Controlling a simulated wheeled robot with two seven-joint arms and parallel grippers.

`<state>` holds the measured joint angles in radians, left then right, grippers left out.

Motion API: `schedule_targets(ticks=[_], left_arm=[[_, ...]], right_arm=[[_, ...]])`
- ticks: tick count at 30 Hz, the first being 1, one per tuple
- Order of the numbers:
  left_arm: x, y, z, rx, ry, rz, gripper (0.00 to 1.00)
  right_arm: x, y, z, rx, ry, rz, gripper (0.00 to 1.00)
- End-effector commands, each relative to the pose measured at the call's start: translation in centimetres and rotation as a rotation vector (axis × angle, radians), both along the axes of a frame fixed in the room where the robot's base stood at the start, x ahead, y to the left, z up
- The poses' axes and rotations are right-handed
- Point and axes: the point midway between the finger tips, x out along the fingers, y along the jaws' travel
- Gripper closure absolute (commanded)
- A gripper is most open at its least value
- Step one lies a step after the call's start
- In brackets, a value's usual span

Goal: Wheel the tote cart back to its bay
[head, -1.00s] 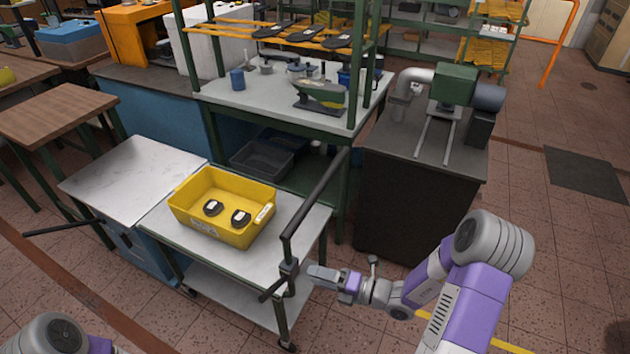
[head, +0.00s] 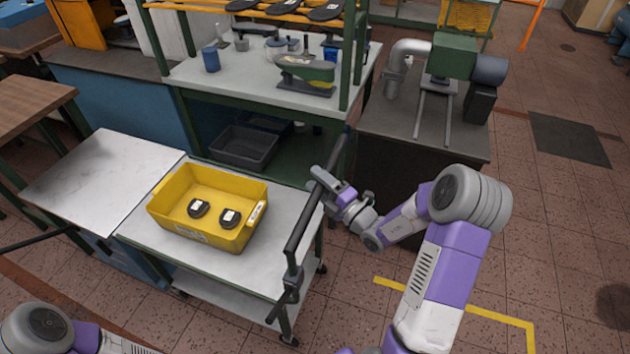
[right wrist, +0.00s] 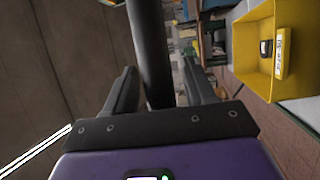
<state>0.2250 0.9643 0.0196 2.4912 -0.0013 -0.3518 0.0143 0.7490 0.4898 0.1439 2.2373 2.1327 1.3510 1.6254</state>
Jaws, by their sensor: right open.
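The tote cart (head: 215,262) has a pale top, a green frame and casters. A yellow tote (head: 180,226) with two dark objects in it stands on top. The cart's dark push bar (head: 320,195) runs along its right side. My right gripper (head: 317,180) is at the upper part of this bar. In the right wrist view the bar (right wrist: 150,50) passes between the open fingers (right wrist: 160,88), with gaps on both sides. The tote also shows there (right wrist: 255,50). My left gripper is out of view; only part of that arm shows at bottom left.
A green-framed workbench (head: 245,88) stands behind the cart. A dark cabinet with a machine (head: 452,70) stands behind right. A pale-topped blue unit (head: 100,185) adjoins the cart's left side. Yellow floor lines (head: 500,317) mark the tiles at right, where floor is open.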

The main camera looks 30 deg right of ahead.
Motion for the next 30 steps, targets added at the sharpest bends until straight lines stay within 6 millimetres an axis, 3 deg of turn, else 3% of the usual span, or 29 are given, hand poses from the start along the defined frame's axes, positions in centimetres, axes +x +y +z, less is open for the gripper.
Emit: schedule_targets(ticks=[11,22,30], left_arm=[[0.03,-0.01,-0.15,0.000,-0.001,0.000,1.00],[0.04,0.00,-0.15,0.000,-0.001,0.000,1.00],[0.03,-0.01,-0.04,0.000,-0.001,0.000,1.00]], right_arm=[[0.81,0.31,0.19,0.002,0.001,0.000,0.45],[0.80,0.30,0.18,0.001,0.000,0.001,1.00],[0.75,0.31,0.19,0.000,0.001,0.003,1.00]])
